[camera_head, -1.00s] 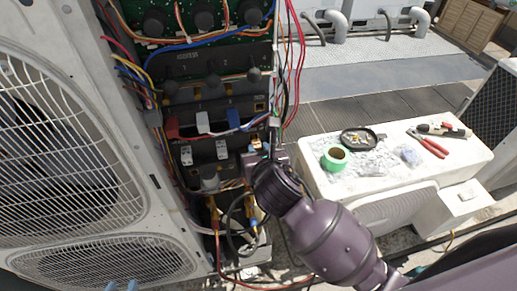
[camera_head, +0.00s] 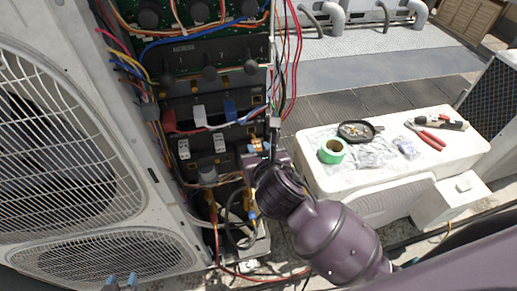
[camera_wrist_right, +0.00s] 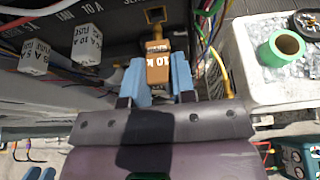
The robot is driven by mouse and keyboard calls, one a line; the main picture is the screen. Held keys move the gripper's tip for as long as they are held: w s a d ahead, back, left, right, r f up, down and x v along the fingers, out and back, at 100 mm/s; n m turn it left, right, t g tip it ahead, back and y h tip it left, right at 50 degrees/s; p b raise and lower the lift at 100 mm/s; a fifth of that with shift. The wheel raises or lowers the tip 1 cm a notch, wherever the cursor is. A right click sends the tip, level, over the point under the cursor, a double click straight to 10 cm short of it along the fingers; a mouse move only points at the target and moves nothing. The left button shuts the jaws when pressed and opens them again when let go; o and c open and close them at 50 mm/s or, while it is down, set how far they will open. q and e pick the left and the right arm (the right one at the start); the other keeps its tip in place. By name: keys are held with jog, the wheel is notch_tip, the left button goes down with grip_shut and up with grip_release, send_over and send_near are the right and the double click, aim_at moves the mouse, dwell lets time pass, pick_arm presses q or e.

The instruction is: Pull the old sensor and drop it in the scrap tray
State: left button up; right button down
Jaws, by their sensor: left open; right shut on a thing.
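My right gripper (camera_wrist_right: 158,78) has its blue fingers shut on a small orange-brown sensor marked "10 K" (camera_wrist_right: 158,64). The sensor is in front of the dark terminal panel of the open condenser; I cannot tell whether its far end is still in a socket. In the head view my right gripper (camera_head: 262,150) is beside the panel's right edge, and the sensor is mostly hidden. A black round tray (camera_head: 373,128) with small brass bits stands on the white bench. My left gripper (camera_head: 120,281) is open and empty at the bottom edge, in front of the fan grille.
The white bench (camera_head: 460,155) also holds a green tape roll (camera_head: 332,151), clear plastic bags, red-handled pliers (camera_head: 430,139) and another tool. Red, black and green wires (camera_head: 291,60) hang close to my right gripper. A square brass-rimmed socket (camera_wrist_right: 155,15) shows above the sensor.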

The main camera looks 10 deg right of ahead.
dwell(0.4)
jog(key=shift+s, duration=2)
jog(key=shift+s, duration=0.15)
jog(key=s, duration=0.9)
jog(key=shift+s, duration=0.35)
